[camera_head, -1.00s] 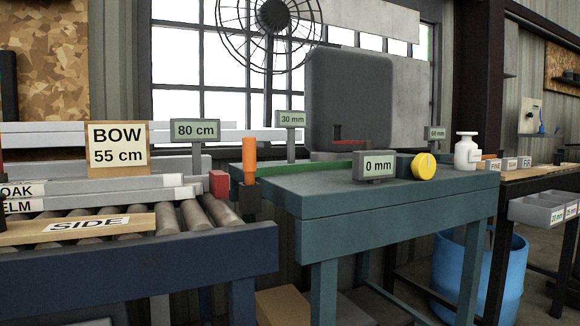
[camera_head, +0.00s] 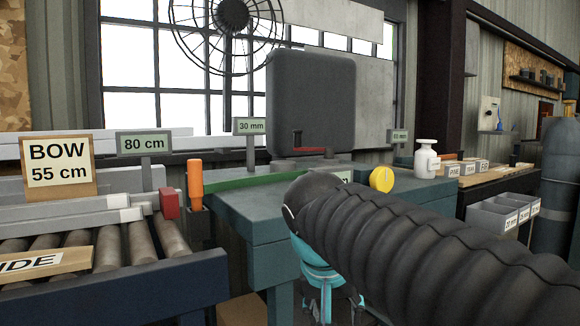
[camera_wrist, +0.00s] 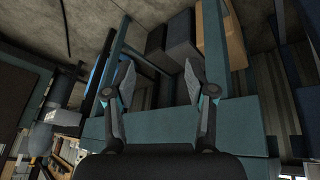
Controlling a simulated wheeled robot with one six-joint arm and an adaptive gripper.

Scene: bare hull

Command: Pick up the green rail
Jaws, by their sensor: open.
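The green rail (camera_head: 236,181) is a long thin strip lying along the back of the teal machine table (camera_head: 262,222), below the 30 mm sign. Its right end is hidden behind my arm. My arm, in a black ribbed sleeve, reaches in from the right across the table's front. My gripper (camera_wrist: 160,82) is open and empty in the wrist view, its two fingers spread apart in front of the teal table frame. The rail cannot be made out in that view.
A roller stand (camera_head: 125,285) with boards is on the left, with an orange handle (camera_head: 195,180) beside the table. A grey machine housing (camera_head: 311,100) stands behind the rail. A yellow knob (camera_head: 382,179) and white bottle (camera_head: 426,160) are to the right.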

